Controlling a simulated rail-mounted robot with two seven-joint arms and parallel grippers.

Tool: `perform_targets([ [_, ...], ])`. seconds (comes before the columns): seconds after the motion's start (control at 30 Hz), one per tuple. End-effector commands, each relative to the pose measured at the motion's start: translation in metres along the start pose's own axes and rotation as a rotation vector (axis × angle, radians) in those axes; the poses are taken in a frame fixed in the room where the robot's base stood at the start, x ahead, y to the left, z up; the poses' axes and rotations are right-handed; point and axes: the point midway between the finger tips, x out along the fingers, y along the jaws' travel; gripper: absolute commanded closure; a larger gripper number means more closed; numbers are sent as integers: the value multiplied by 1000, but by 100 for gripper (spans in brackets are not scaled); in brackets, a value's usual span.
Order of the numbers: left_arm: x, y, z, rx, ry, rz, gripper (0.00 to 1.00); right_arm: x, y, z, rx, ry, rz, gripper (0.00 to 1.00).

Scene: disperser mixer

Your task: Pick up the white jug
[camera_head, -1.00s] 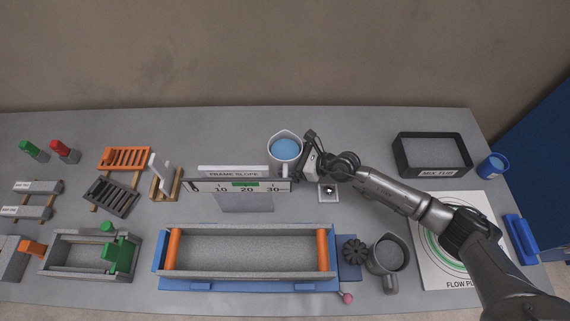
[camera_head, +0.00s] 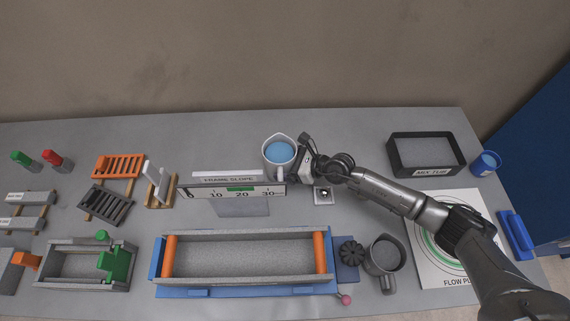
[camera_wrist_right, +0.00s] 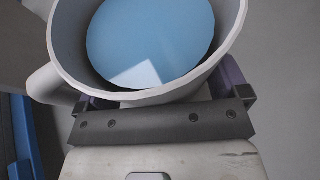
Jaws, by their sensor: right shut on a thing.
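The white jug (camera_head: 279,168) stands at the back middle of the table, behind the right end of the slope gauge, with blue liquid inside. In the right wrist view the jug (camera_wrist_right: 70,50) fills the upper part, its rim and blue liquid close to the camera. My right gripper (camera_head: 300,160) reaches in from the right and is shut on the jug's side. In the right wrist view my gripper's fingers (camera_wrist_right: 165,100) lie on either side of the jug wall. I cannot tell whether the jug's base touches the table. My left gripper is not in view.
The frame slope gauge (camera_head: 207,192) stands just in front of the jug. A blue trough with orange ends (camera_head: 245,292) lies nearer. A grey jug (camera_head: 385,265), a black mix tub (camera_head: 428,168) and a blue cup (camera_head: 485,163) are to the right. The table behind the jug is clear.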

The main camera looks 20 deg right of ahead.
Motion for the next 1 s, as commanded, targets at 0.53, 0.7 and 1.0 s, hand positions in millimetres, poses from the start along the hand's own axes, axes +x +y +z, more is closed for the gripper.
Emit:
perform_targets([
  [0.53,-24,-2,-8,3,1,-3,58,-70,4,44,-4,1,-1,39],
  [0.7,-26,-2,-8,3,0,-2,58,-105,6,48,-3,1,-2,39],
  [1.0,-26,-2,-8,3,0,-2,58,-141,9,53,-2,-1,-2,39],
])
